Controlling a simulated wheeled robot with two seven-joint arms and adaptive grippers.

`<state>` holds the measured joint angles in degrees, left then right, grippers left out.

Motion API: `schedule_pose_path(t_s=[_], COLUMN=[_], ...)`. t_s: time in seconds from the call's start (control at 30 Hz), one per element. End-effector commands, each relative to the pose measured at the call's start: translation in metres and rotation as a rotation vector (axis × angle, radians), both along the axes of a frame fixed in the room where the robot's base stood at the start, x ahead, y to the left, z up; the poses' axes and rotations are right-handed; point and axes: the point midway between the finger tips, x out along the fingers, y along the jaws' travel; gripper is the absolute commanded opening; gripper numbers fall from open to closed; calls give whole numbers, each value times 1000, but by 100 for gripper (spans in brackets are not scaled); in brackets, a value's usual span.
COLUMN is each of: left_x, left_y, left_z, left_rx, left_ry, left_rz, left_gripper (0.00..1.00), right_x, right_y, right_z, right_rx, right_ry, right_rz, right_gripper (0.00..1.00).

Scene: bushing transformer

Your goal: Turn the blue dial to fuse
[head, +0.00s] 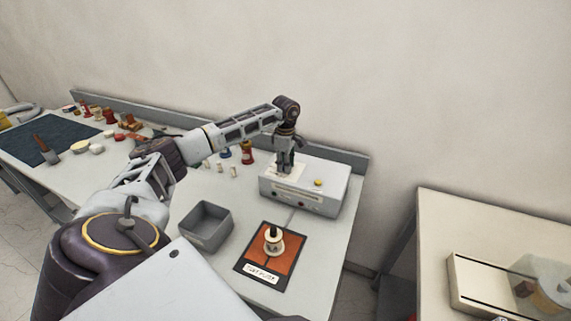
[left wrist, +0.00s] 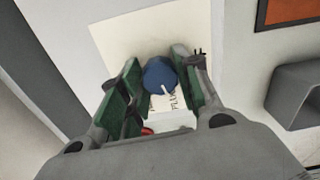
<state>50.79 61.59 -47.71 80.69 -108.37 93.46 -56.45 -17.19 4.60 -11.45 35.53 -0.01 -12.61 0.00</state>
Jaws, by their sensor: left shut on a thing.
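The blue dial (left wrist: 158,74) sits between the green-padded fingers of my left gripper (left wrist: 155,85) in the left wrist view. It has a white pointer mark, directed toward the lower right of that picture. A cream label plate (left wrist: 115,35) lies under it, with partly readable lettering beside the dial. In the head view my left gripper (head: 284,170) points down onto the top of the grey-white box (head: 312,188) and hides the dial. The gripper is shut on the dial. My right gripper is not in view.
An open grey bin (head: 185,238) and an orange mat (head: 252,246) with a cream spool-like part (head: 273,243) lie in front of the box. Several small parts stand at the left. A second table (head: 490,225) is at right.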

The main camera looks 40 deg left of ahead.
Motion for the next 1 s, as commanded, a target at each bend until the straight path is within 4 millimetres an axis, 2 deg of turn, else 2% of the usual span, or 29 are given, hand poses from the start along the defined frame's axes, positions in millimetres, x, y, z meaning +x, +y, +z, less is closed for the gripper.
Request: schedule_pose_path(t_s=[1.0], left_x=[0], left_y=[0], left_z=[1], left_rx=[0], left_ry=[-2], left_rz=[601], left_gripper=[9], right_x=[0], right_y=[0], right_z=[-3], right_rx=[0], right_ry=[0], right_rz=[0], right_gripper=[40])
